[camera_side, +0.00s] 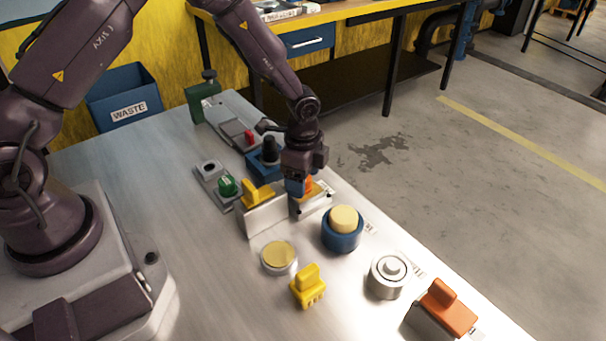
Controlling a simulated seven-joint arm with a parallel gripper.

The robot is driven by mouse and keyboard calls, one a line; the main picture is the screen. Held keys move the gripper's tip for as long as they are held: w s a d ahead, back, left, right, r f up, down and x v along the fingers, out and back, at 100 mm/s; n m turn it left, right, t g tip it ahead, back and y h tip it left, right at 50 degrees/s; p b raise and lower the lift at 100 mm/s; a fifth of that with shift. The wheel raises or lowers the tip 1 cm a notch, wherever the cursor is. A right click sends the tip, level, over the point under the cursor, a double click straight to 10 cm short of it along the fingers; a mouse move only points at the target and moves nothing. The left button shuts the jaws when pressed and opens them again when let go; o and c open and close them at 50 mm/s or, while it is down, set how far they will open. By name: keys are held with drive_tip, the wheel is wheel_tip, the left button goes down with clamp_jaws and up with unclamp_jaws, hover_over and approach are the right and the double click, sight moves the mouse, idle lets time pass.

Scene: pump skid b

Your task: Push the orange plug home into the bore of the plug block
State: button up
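My gripper (299,198) points down over the right side of the bench, just right of a metal block with a yellow handled piece on top. A small orange part (310,187), possibly the plug, shows beside my fingers and is mostly hidden by them. It is at a low pale metal block (318,204), which may be the plug block. The bore is not visible, and I cannot tell how deep the orange part sits or whether my fingers touch it. A larger orange handled piece (450,307) sits on a metal block at the front right corner.
Close by stand the yellow handled piece (258,194), a blue cup with a yellow top (342,240), a silver knobbed cylinder (388,278), a yellow-topped disc (279,258) and a yellow pronged plug (308,288). A green button box (226,187) is left. The bench's left-middle is clear.

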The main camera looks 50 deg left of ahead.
drive_tip(key=shift+r, duration=0.1)
wheel_tip(320, 180, up, 13)
idle(0.6)
idle(0.5)
drive_tip(key=s+r+n+t, duration=0.2)
drive_tip(key=s+r+n, duration=0.4)
drive_tip(key=s, duration=0.5)
drive_tip(key=s+a+r+n+t, duration=0.1)
drive_tip(key=s+r+n+t, duration=0.2)
drive_tip(key=s+r+n, duration=0.3)
drive_tip(key=s+r, duration=0.5)
drive_tip(key=shift+s+r+t, duration=0.2)
drive_tip(key=shift+t, duration=0.1)
